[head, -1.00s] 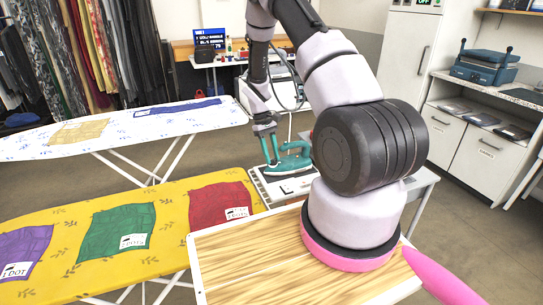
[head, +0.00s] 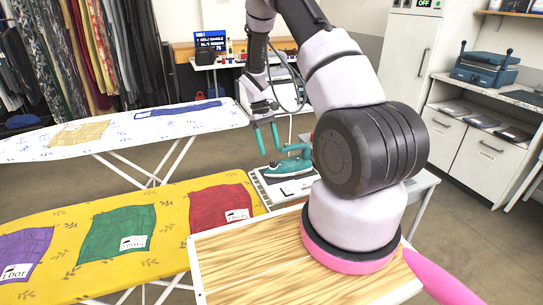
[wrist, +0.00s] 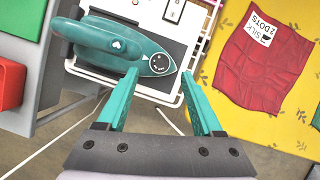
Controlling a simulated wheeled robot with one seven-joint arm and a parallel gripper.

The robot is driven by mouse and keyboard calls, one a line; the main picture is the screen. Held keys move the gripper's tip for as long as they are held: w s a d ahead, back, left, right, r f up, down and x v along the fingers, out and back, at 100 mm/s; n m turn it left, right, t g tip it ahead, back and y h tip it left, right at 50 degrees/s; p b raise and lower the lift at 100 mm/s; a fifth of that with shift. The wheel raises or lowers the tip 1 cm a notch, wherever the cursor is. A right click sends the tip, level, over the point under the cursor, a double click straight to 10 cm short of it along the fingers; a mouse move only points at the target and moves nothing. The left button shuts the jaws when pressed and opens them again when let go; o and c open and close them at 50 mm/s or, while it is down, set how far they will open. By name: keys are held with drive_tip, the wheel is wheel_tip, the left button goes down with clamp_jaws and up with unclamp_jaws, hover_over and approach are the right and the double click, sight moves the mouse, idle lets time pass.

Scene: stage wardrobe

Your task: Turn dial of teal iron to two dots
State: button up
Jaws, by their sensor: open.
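The teal iron (head: 288,163) rests on a small stand with a dark plate and white wire frame (wrist: 145,85) beside the yellow ironing board. In the wrist view the iron (wrist: 115,40) shows its handle at upper left. Its round dark dial (wrist: 159,63) with white marks faces the camera near its right end; the marks are too small to read for certain. My gripper (wrist: 155,85) is open with teal fingers, one on each side below the dial, apart from it and empty. In the head view my gripper (head: 267,140) hangs just left of and above the iron.
The yellow ironing board (head: 170,205) holds a purple, a green (head: 118,232) and a red cloth (head: 220,207) with labels. A white ironing board (head: 120,135) stands behind. A wooden-topped surface (head: 260,265) is in front of me. A red bin (wrist: 10,85) shows at the wrist view's left.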

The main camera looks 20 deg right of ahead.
drive_tip(key=v, duration=0.6)
drive_tip(key=shift+r, duration=0.15)
drive_tip(key=m+t+y, duration=0.1)
drive_tip(key=m+t, duration=0.3)
drive_tip(key=m, duration=0.9)
approach(273, 162)
drive_tip(key=f, duration=0.8)
drive_tip(key=shift+s+d, duration=0.1)
drive_tip(key=shift+s, duration=0.2)
